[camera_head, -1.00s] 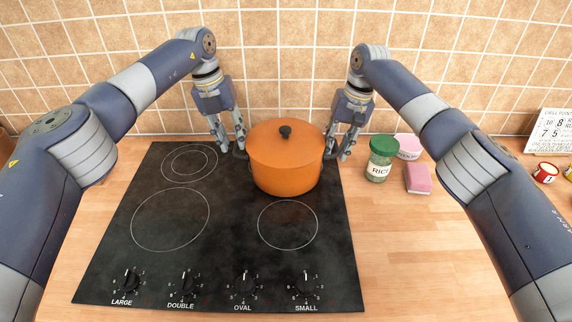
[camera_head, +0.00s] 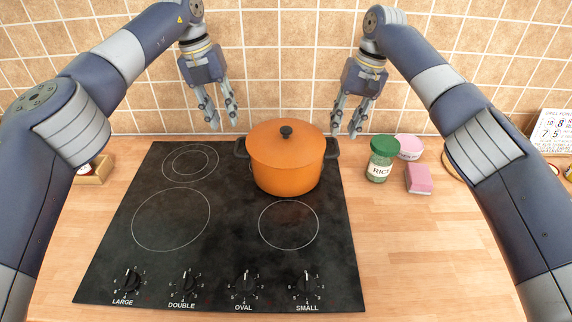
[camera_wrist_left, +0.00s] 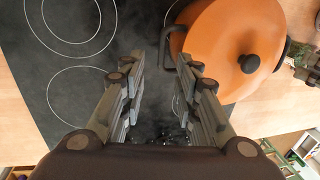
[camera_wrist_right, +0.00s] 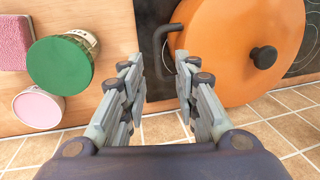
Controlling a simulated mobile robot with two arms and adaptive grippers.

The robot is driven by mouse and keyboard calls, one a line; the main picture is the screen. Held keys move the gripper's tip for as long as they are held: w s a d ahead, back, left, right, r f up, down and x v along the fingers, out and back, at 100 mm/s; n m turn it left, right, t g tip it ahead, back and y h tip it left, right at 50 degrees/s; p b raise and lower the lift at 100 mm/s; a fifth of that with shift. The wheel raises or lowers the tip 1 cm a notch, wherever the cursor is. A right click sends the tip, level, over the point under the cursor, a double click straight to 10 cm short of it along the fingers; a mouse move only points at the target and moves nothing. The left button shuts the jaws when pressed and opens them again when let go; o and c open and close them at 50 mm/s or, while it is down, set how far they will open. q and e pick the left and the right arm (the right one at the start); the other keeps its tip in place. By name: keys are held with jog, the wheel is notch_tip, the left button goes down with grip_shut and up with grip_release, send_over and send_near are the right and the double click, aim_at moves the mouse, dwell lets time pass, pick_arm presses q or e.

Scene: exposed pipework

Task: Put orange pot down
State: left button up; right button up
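The orange pot (camera_head: 286,165), with its lid and dark knob on, stands upright on the black cooktop (camera_head: 160,260), at the back right. It also shows in the left wrist view (camera_wrist_left: 225,45) and the right wrist view (camera_wrist_right: 235,45). My left gripper (camera_head: 220,122) is open and empty, above and to the left of the pot's left handle (camera_head: 241,148). My right gripper (camera_head: 344,132) is open and empty, above and to the right of the right handle (camera_head: 332,148). Both grippers are apart from the handles.
A green-lidded rice jar (camera_head: 381,159), a pink-lidded tub (camera_head: 408,147) and a pink sponge (camera_head: 418,179) stand right of the cooktop. A tiled wall (camera_head: 285,60) rises close behind. A calendar (camera_head: 548,132) stands at far right. The front right counter is clear.

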jog(key=shift+d+r, duration=0.3)
jog(key=shift+r, duration=0.8)
jog(key=shift+d+r, duration=0.25)
jog(key=shift+r, duration=0.8)
